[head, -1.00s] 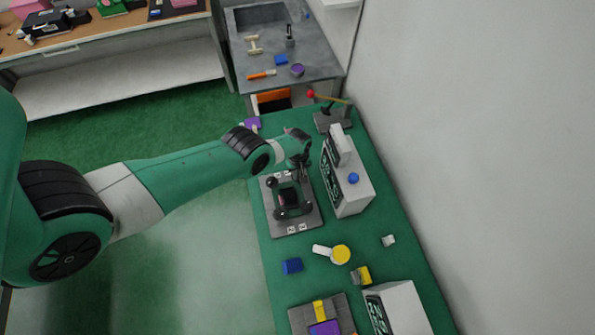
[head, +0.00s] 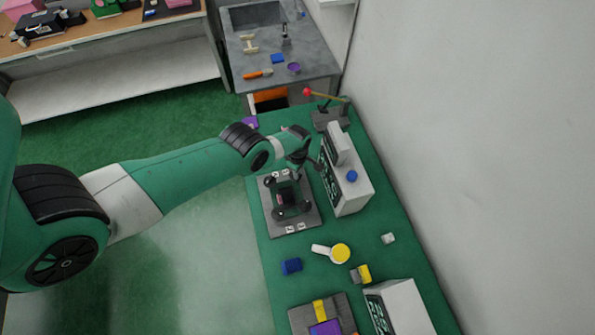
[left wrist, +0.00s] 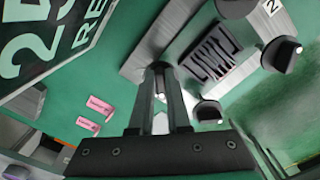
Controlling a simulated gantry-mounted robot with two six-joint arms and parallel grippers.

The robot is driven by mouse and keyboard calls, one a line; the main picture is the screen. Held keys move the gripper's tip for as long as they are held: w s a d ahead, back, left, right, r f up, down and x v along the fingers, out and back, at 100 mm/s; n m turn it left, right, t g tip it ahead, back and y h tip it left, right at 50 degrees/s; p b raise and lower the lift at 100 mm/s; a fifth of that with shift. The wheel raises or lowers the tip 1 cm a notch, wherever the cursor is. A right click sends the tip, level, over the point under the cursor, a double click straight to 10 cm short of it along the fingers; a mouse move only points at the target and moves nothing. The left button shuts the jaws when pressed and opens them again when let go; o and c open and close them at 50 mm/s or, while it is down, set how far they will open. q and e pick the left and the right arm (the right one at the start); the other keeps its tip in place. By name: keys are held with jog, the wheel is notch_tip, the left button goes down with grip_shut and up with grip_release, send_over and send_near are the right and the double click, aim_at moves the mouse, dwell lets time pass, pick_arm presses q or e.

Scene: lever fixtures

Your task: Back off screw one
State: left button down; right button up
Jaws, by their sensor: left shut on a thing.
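A grey fixture plate (head: 312,218) with a dark central block (head: 287,193) and several black screw knobs lies on the green table. My left gripper (head: 298,176) reaches down over the plate's far right corner. In the left wrist view my left gripper (left wrist: 158,70) is shut on a dark screw knob at the plate's corner, mostly hidden by the fingers. Its number does not show. Another black knob (left wrist: 280,55) sits beside a label "2", and a further knob (left wrist: 207,112) is nearer the fingers. My right gripper is not in view.
A white box with a dark display (head: 350,190) and blue button stands close right of the gripper. A red-knobbed lever (head: 330,112) is behind.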

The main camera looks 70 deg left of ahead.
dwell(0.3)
pick_arm(q)
jog(key=c, duration=0.9)
grip_release()
notch_tip(320, 180, up, 12)
jog(key=p, duration=1.1)
jog(key=shift+f, duration=0.15)
